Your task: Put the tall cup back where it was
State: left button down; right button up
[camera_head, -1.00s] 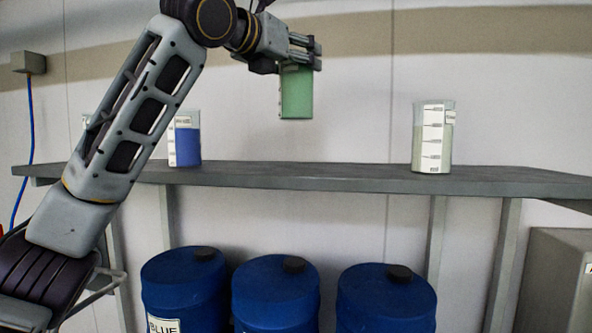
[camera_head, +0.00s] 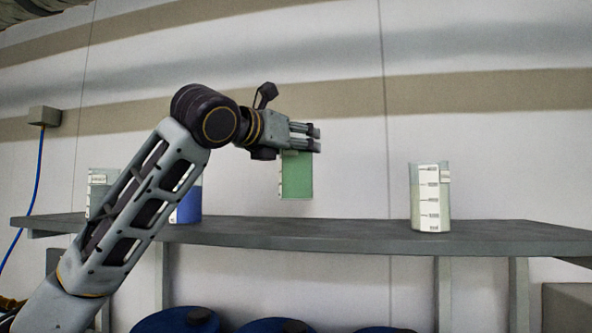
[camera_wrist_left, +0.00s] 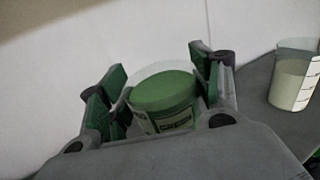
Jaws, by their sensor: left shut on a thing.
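The tall cup (camera_head: 297,176) is a clear measuring beaker with green contents. My left gripper (camera_head: 300,140) is shut on its upper part and holds it roughly upright. In the head view its base is a little above the back edge of the grey shelf (camera_head: 330,232), with a small gap of wall between. In the left wrist view the cup (camera_wrist_left: 166,96) sits between the green-padded fingers (camera_wrist_left: 160,90). My right gripper is not in view.
A beaker with pale contents (camera_head: 430,205) stands on the shelf to the right. A blue-filled beaker (camera_head: 188,205) and a greyish one (camera_head: 100,185) stand at the left, partly behind my left arm. The shelf between is clear. Blue drums (camera_head: 275,325) are below.

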aim_at(296, 169)
pick_arm(q)
jog(key=shift+f, duration=0.6)
jog(key=shift+f, duration=2.15)
jog(key=c, duration=0.5)
grip_release()
jog(key=shift+f, duration=0.1)
jog(key=shift+o, duration=0.8)
